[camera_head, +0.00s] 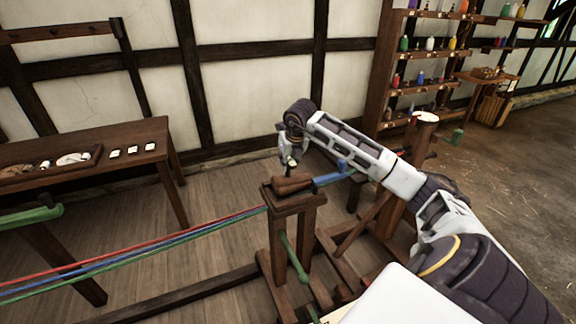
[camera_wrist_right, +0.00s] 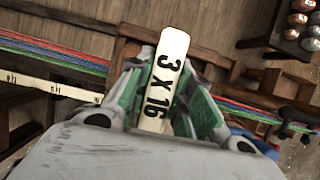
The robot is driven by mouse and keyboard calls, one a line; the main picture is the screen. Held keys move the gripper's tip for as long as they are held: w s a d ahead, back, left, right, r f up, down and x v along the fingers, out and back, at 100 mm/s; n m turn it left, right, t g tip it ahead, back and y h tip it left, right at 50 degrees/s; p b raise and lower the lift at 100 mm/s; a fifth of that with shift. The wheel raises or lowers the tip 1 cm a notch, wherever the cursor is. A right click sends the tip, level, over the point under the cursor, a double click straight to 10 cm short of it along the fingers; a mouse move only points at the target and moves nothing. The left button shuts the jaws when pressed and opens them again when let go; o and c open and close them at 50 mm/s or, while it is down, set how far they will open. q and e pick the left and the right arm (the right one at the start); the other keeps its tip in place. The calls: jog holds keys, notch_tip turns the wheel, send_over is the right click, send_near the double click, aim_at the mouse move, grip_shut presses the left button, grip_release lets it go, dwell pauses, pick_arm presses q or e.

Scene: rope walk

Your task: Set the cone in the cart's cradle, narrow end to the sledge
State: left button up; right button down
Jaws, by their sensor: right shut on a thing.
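The brown wooden cone (camera_head: 291,185) lies low at the top of the cart (camera_head: 283,230), at its cradle; I cannot tell whether it is fully seated. Which way its narrow end faces is unclear. In the right wrist view, a pale tag marked "3 X 16" (camera_wrist_right: 165,75) stands between the green-padded fingers of the gripper (camera_wrist_right: 160,95) and hides much of the cone. My left gripper is not in view. I cannot pick out the sledge with certainty.
Red, blue and green strands (camera_head: 150,250) run from the left to the cart. A table with a tray (camera_head: 150,133) stands at left along the wall. Shelves with bottles (camera_head: 385,90) stand at back right. Bare floor (camera_head: 500,150) lies at right.

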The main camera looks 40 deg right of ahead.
jog(key=shift+f, duration=0.7)
jog(key=c, duration=1.3)
grip_release()
jog(key=v, duration=1.2)
jog(key=shift+b, duration=0.4)
